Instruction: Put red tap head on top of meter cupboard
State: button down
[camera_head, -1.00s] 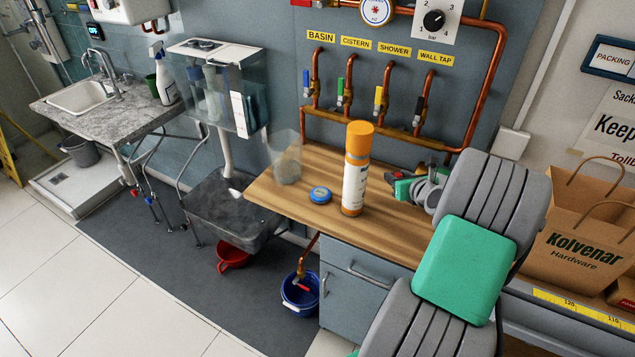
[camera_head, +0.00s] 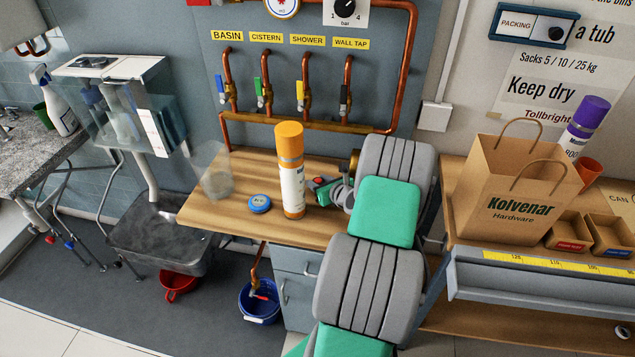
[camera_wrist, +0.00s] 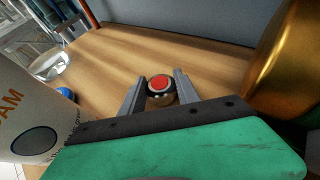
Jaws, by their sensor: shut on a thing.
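The red tap head (camera_wrist: 159,84) shows in the wrist view as a round red disc with a pale rim on a brass-coloured body. My gripper (camera_wrist: 157,92) is shut on it, with one grey finger on each side, low over the wooden worktop. In the head view my gripper (camera_head: 325,187) is small and partly hidden by my arm, just right of the orange-capped can. I cannot pick out the meter cupboard with certainty; a grey cupboard (camera_head: 296,290) stands under the worktop.
The orange-capped can (camera_head: 290,180) stands close left of my gripper; a brass object (camera_wrist: 284,65) is close on the right. A blue disc (camera_head: 260,203) and a clear jar (camera_head: 217,180) are on the worktop (camera_head: 215,212). A paper bag (camera_head: 520,190) stands on the right-hand bench.

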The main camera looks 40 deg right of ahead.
jog(key=c, duration=0.9)
grip_release()
jog(key=shift+r, duration=0.1)
jog(key=v, duration=1.2)
jog(key=shift+a, duration=0.1)
